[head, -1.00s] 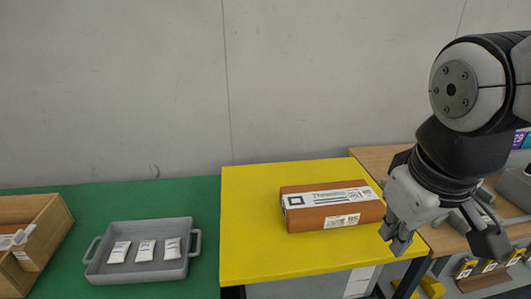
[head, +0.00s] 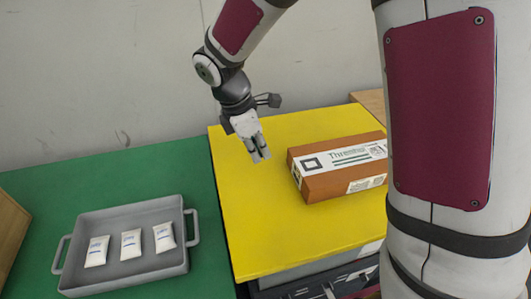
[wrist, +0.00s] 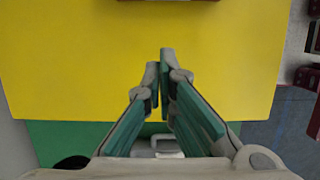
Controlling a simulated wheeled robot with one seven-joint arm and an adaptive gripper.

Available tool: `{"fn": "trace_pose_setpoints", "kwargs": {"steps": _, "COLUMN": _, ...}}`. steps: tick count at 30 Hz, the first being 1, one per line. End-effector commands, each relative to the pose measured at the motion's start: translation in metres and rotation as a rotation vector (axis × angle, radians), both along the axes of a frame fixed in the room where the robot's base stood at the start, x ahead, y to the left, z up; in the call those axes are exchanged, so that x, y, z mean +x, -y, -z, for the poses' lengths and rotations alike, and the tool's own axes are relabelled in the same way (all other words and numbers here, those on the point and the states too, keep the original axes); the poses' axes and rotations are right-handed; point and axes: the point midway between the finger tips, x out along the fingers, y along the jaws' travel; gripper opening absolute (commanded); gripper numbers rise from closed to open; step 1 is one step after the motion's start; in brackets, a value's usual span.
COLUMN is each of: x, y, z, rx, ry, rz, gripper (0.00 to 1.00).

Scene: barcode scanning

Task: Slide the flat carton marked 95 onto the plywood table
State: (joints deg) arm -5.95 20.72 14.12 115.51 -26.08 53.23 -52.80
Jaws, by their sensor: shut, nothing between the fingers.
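The flat carton (head: 322,186), brown with a white printed label, lies on the yellow table (head: 245,215). My arm hides its right end in the head view, and I cannot read the number. My gripper (head: 262,156) points down over the yellow table, left of the carton and apart from it. Its fingers are together and empty, as the wrist view also shows (wrist: 160,62). A strip of the plywood table (head: 370,102) shows beyond the far right of the yellow table; my arm hides the rest.
A grey tray (head: 122,277) with three white packets sits on the green table (head: 45,190) at the left. A wooden box (head: 10,235) stands at the far left edge. The yellow surface left of the carton is clear.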

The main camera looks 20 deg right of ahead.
Motion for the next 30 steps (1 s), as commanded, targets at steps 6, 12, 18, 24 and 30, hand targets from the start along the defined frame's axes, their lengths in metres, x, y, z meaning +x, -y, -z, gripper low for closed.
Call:
{"fn": "trace_pose_setpoints", "kwargs": {"steps": 6, "x": -0.001, "y": 0.009, "z": 0.028, "rx": -0.001, "ry": -0.003, "rz": 0.003, "gripper": 0.00}}
{"fn": "trace_pose_setpoints", "kwargs": {"steps": 12, "x": -0.001, "y": 0.020, "z": 0.066, "rx": -0.002, "ry": -0.005, "rz": 0.004, "gripper": 0.00}}
{"fn": "trace_pose_setpoints", "kwargs": {"steps": 18, "x": -0.001, "y": 0.035, "z": 0.095, "rx": -0.001, "ry": -0.001, "rz": 0.007, "gripper": 0.00}}
{"fn": "trace_pose_setpoints", "kwargs": {"steps": 24, "x": -0.002, "y": 0.060, "z": 0.093, "rx": 0.000, "ry": 0.001, "rz": 0.007, "gripper": 0.00}}
{"fn": "trace_pose_setpoints", "kwargs": {"steps": 30, "x": -0.002, "y": 0.069, "z": 0.093, "rx": 0.000, "ry": 0.000, "rz": 0.004, "gripper": 0.00}}
